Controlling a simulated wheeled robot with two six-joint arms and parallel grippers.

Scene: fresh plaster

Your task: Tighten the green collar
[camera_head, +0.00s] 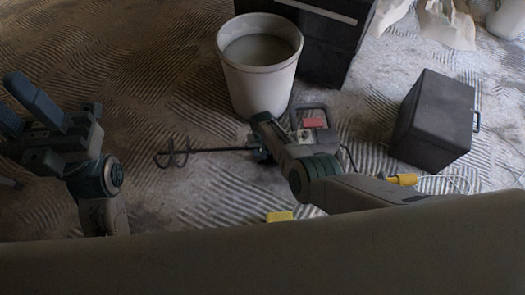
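A power mixer lies on the floor, with its dark shaft and spiral paddle (178,158) reaching left. Part of its body with a red patch (314,123) and a dark handle shows beside my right arm. My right gripper (260,140) is at the mixer end of the shaft, where the collar would sit. The gripper and arm hide most of this spot, so I cannot clearly pick out the green collar or tell if the fingers touch it. My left gripper (10,97) is at the far left, fingers apart and empty, away from the mixer.
A white bucket (258,85) of greyish contents stands behind the mixer. A black case (325,40) is behind it, and a dark box (436,120) stands at right. Pale bags (446,25) are at the back right. A yellow plug (403,180) and cable lie on the right. The left floor is mostly clear.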

